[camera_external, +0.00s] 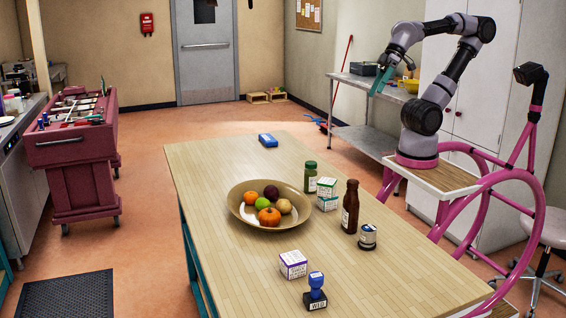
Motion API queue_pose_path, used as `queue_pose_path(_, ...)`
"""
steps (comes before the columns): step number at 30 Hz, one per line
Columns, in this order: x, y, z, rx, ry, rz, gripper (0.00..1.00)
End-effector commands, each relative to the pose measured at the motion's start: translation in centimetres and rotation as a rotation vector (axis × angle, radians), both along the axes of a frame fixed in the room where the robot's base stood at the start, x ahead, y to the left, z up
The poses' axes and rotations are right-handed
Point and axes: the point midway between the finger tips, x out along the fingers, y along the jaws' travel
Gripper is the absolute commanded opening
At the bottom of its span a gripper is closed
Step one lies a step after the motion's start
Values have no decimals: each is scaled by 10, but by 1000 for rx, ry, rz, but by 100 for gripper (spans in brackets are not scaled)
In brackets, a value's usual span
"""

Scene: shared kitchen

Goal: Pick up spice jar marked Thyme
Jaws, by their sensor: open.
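A green jar (310,182) with a green lid and a pale label stands upright on the wooden table, behind the fruit bowl's right side. A short round jar (367,238) with a dark top and pale label stands at the table's right side. Their labels are too small to read, so I cannot tell which is marked Thyme. My gripper (377,84), with teal fingers, is open and points down. It is raised beyond the table's far right side, well apart from both jars, and appears empty.
A brown bottle (350,207) stands close to the short jar. A fruit bowl (240,213) fills the middle. A purple-white box (293,265) and blue stamp (315,292) are in front. The table's far left is mostly clear.

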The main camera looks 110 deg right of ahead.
Motion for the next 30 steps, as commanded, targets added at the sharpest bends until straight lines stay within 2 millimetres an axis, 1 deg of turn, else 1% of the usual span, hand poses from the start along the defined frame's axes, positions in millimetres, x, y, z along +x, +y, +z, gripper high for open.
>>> queue_pose_path(5, 1, -1, -2, 4, 13, -4, 94)
queue_pose_path(8, 7, -2, -13, 30, 76, -24, 94)
queue_pose_path(11, 16, -6, -34, 87, 195, -64, 94)
queue_pose_path(15, 30, -13, -68, 217, 398, -136, 94)
queue_pose_path(17, 35, -15, -82, 285, 478, -168, 94)
queue_pose_path(21, 48, -23, -110, 461, 643, -244, 94)
queue_pose_path(25, 62, -33, -135, 651, 770, -318, 94)
queue_pose_path(30, 82, -53, -166, 927, 889, -423, 94)
